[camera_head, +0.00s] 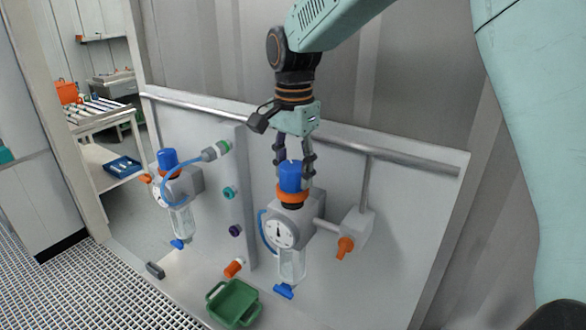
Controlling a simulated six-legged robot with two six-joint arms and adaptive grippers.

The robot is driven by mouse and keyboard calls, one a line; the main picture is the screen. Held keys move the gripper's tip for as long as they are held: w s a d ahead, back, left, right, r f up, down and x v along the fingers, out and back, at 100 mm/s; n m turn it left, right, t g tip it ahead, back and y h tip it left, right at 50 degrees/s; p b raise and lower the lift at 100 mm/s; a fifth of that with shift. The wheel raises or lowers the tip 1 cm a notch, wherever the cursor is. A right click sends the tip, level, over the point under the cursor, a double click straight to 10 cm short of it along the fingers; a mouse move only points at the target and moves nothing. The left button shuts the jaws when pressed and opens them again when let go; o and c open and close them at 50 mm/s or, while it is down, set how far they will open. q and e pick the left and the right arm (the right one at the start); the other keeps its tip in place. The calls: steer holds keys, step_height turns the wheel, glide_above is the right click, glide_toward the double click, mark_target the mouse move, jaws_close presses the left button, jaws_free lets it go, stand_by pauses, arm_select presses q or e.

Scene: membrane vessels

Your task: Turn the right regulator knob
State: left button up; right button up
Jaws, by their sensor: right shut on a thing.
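The right regulator (301,215) is a grey block on the white panel, with a round dial gauge (281,234) and a clear bowl (292,266) below. Its blue knob (291,178) stands on top, above an orange ring. My right gripper (293,164) comes down from above and is shut on the blue knob, one finger on each side. The fingertips partly cover the knob's sides. My left gripper is not in view.
A second regulator with a blue knob (167,159) is on the panel at left. An orange-handled valve (346,245) sits right of the right regulator. A green bin (235,303) is on the ledge below. A rail (400,157) runs along the panel top.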

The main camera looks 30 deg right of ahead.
mark_target(294, 164)
steer(key=shift+w, duration=0.1)
steer(key=o, duration=1.2)
steer(key=shift+d, duration=0.2)
steer(key=shift+c, duration=0.2)
steer(key=shift+a, duration=0.1)
steer(key=shift+r, duration=0.45)
step_height(294, 164, up, 11)
